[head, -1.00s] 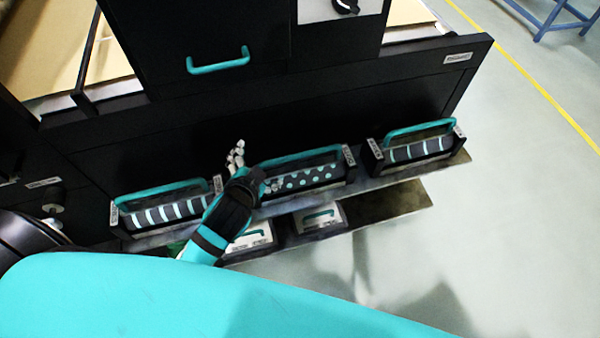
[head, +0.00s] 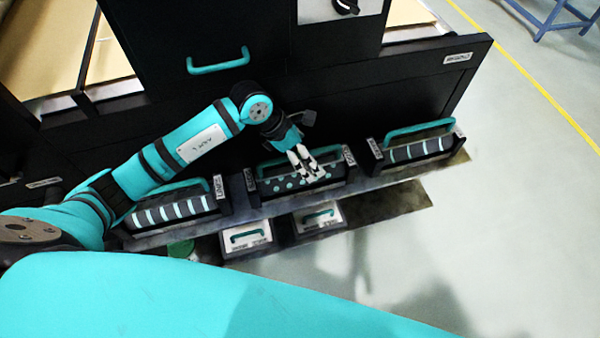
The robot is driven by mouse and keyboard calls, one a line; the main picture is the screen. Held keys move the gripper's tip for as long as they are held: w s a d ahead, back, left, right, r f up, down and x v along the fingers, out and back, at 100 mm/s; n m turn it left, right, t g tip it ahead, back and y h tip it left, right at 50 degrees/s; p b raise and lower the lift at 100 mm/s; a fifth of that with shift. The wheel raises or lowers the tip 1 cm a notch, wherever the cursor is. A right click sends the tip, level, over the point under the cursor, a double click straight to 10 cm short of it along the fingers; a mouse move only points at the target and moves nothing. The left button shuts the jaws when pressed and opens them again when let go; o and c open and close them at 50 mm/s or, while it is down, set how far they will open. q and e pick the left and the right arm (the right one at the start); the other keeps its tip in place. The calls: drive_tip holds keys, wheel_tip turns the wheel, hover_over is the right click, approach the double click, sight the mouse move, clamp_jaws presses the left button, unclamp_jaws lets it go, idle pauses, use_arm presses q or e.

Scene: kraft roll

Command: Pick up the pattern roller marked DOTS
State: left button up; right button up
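The dotted pattern roller (head: 283,184), dark with teal dots, sits in its black holder on the low shelf, between two striped rollers. Its teal handle (head: 268,164) arches above it. The labels on the holder ends are too small to read surely. My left gripper (head: 308,172) reaches in from the upper left, with its pale fingers pointing down over the middle of the dotted roller and its handle. The fingers hide part of both, and I cannot tell whether they touch or close on the handle. My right gripper is not in view.
A striped roller (head: 172,211) stands at the left and another striped roller (head: 415,151) at the right, each with a teal handle. Two small cases (head: 247,237) (head: 319,218) sit lower down. The black machine front (head: 400,95) rises behind.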

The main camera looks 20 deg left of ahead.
use_arm(q)
drive_tip(key=shift+w+a+f+y, duration=0.15)
drive_tip(key=shift+a+y, duration=0.15)
drive_tip(key=shift+a, duration=0.3)
drive_tip(key=shift+w+a+f+y, duration=0.1)
drive_tip(key=shift+a+y, duration=0.2)
drive_tip(key=shift+a, duration=0.25)
drive_tip(key=shift+a+f, duration=0.25)
drive_tip(key=shift+f, duration=0.05)
drive_tip(key=f, duration=0.2)
drive_tip(key=f+p, duration=0.1)
drive_tip(key=f, duration=0.3)
drive_tip(key=shift+w+d+f, duration=0.1)
drive_tip(key=shift+d+f, duration=0.05)
drive_tip(key=shift+d, duration=0.25)
drive_tip(key=shift+w+d+f, duration=0.15)
drive_tip(key=shift+f, duration=0.25)
drive_tip(key=c, duration=1.4)
drive_tip(key=shift+w+r, duration=0.15)
drive_tip(key=shift+c, duration=0.5)
